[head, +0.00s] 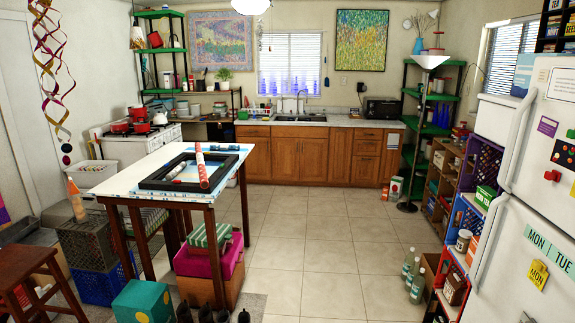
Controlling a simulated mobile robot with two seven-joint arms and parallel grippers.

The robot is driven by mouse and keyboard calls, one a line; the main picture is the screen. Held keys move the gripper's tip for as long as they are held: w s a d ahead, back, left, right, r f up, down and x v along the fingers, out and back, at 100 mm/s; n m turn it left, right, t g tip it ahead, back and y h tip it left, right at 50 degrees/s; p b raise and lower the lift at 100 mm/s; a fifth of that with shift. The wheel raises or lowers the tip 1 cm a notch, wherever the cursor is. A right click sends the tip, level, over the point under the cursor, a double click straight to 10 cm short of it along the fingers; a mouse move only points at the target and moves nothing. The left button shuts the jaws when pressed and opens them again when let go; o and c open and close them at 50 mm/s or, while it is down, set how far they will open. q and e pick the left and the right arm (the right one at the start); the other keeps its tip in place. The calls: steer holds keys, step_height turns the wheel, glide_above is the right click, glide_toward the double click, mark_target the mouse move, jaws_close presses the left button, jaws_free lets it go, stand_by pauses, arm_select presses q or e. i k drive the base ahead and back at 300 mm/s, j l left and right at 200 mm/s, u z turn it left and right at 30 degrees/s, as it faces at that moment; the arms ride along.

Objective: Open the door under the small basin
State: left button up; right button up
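The sink (300,118) is set in the pale counter along the back wall, with a faucet behind it. It is too small in the head view to tell a smaller basin from a larger one. Below it is a run of brown wooden cabinets. Two doors stand under the sink, a left door (286,158) and a right door (314,158); both look shut. Their handles are too small to make out. Neither of my grippers is in view.
A white-topped table (122,190) with a dark frame stands at the left front, with boxes under and around it. Shelves, crates and a white fridge (540,140) line the right side. Green bottles (412,278) stand on the floor there. The tiled floor (322,240) between is clear up to the cabinets.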

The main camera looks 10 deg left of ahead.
mark_target(285, 151)
steer(key=i+z, duration=0.35)
steer(key=i, duration=2.3)
steer(key=i+u, duration=0.15)
steer(key=i, duration=0.65)
steer(key=i+l+u, duration=0.2)
steer(key=i, duration=0.65)
steer(key=i+u, duration=0.35)
steer(key=i, duration=1.3)
steer(key=i+l, duration=0.1)
steer(key=i, duration=1.6)
steer(key=i+j+z, duration=0.1)
steer(key=i, duration=0.4)
steer(key=i+j+z, duration=0.15)
steer(key=i, duration=0.35)
steer(key=i+j+z, duration=0.1)
steer(key=i+j, duration=0.15)
steer(key=i, duration=0.25)
steer(key=i+j, duration=0.2)
steer(key=j, duration=0.15)
steer(key=i+j+z, duration=0.1)
steer(key=j, duration=0.25)
steer(key=i+j, duration=0.35)
steer(key=j, duration=0.8)
steer(key=i+u, duration=0.05)
